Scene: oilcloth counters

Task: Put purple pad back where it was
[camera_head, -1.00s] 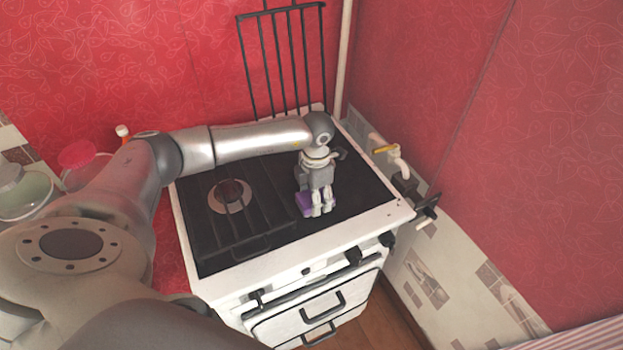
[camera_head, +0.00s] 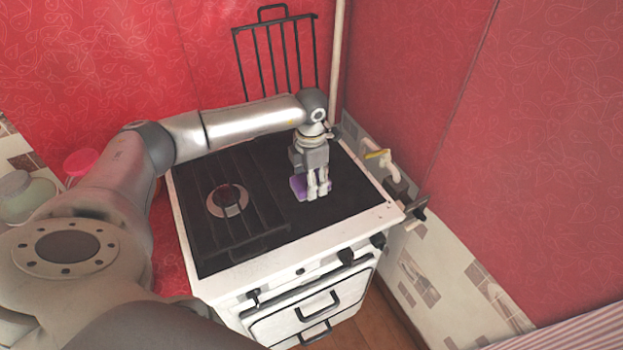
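The purple pad (camera_head: 299,188) is small and flat and shows at the fingers of my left gripper (camera_head: 318,194), over the black top of the white stove. My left gripper points down, with its two fingers close together and the pad showing to either side of them. It appears shut on the pad. The fingers hide the pad's middle, and I cannot tell whether the pad touches the stove top. My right gripper is not in view.
A black grate covers the left burner (camera_head: 230,200) of the stove (camera_head: 300,252). Another black grate (camera_head: 277,55) stands upright against the red wall. A pipe with a yellow-handled valve (camera_head: 378,155) is at the right. Jars (camera_head: 30,195) stand at the far left. The stove's front right is clear.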

